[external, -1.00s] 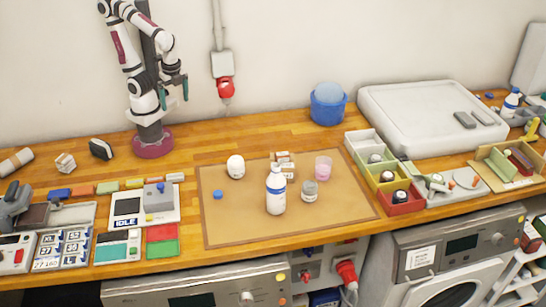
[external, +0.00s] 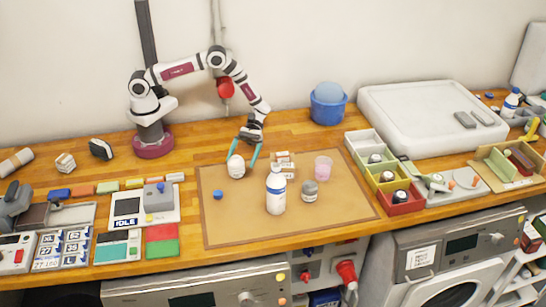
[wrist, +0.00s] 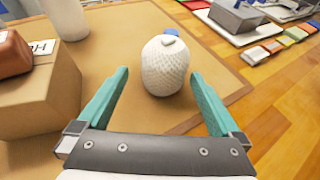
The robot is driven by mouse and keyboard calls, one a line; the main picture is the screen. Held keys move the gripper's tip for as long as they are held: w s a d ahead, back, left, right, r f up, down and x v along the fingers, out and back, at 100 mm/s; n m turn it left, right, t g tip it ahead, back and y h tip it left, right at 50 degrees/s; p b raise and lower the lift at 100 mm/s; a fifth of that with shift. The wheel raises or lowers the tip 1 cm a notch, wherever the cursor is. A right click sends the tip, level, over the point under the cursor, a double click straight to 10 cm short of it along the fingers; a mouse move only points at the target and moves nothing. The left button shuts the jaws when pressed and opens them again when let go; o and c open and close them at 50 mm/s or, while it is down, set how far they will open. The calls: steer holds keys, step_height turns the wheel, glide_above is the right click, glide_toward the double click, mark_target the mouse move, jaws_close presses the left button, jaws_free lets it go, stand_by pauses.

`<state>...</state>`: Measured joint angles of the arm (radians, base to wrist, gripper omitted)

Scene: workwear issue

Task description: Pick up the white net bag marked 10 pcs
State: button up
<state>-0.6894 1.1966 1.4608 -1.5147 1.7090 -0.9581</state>
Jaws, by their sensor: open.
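The white net bag (external: 236,167) is a small rounded bundle standing near the back left of the brown mat (external: 225,225). In the wrist view the bag (wrist: 165,67) shows a fine mesh texture; no 10 pcs marking can be read. My gripper (external: 242,164) is open and low over the mat at the bag. In the wrist view its teal fingers point toward the bag, one on each side, with space between each finger and the bag. I cannot tell how far the fingertips reach along its sides.
A cardboard box (wrist: 35,95) with a reddish-brown item on top stands close to the left finger in the wrist view. A white bottle (external: 275,192), grey jar (external: 309,191), pink cup (external: 323,167) and blue cap (external: 218,195) are on the mat. The mat's front left is clear.

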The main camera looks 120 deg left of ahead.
mark_target(233, 175)
steer(key=x, duration=0.7)
steer(key=shift+s+d, duration=0.2)
steer(key=shift+d, duration=0.05)
steer(key=c, duration=1.3)
steer(key=shift+r, duration=0.1)
